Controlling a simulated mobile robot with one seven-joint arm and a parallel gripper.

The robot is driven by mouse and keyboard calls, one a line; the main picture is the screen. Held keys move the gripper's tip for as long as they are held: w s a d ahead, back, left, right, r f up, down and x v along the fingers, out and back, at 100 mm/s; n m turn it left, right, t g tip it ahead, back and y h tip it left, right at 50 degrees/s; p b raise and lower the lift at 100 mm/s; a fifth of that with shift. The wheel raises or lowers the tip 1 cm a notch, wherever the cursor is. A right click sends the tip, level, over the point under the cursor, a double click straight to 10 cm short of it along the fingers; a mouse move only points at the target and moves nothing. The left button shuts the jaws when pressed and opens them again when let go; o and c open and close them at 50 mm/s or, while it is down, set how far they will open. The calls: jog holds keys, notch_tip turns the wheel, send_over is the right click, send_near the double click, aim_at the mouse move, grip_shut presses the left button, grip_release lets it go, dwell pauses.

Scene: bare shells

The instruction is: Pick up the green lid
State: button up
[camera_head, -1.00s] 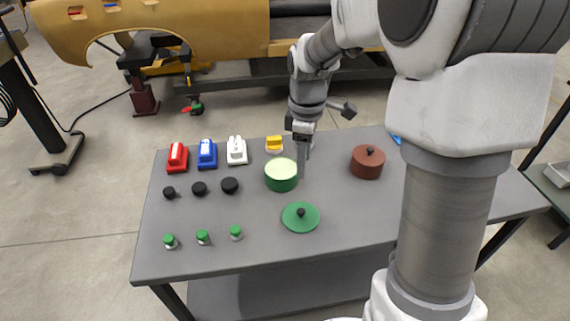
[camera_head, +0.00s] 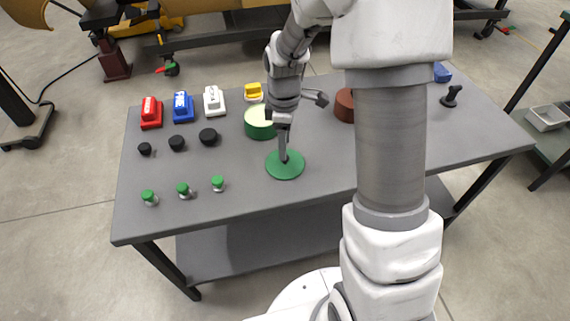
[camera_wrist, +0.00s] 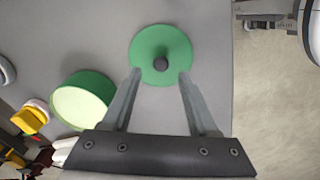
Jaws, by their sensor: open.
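The green lid (camera_head: 285,168) is a flat round disc with a dark knob, lying on the grey table. In the wrist view the lid (camera_wrist: 148,48) lies just beyond my fingertips, and its dark knob (camera_wrist: 161,64) shows between the lines of the two fingers. My gripper (camera_head: 284,156) is over the lid in the head view and hides the knob there. In the wrist view my gripper (camera_wrist: 160,74) is open with nothing between its fingers. I cannot tell the exact height of the fingertips above the lid.
A green pot (camera_head: 260,130) with a pale inside stands behind and left of the lid. A brown pot (camera_head: 344,106) is partly hidden by my arm. Black knobs (camera_head: 177,143) and green-topped pieces (camera_head: 184,190) stand at left. The table (camera_head: 240,215) is clear in front of the lid.

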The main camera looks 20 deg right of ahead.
notch_tip(320, 180, down, 5)
jog(key=shift+r+b, duration=0.2)
jog(key=shift+b, duration=0.7)
jog(key=shift+r, duration=0.1)
grip_shut()
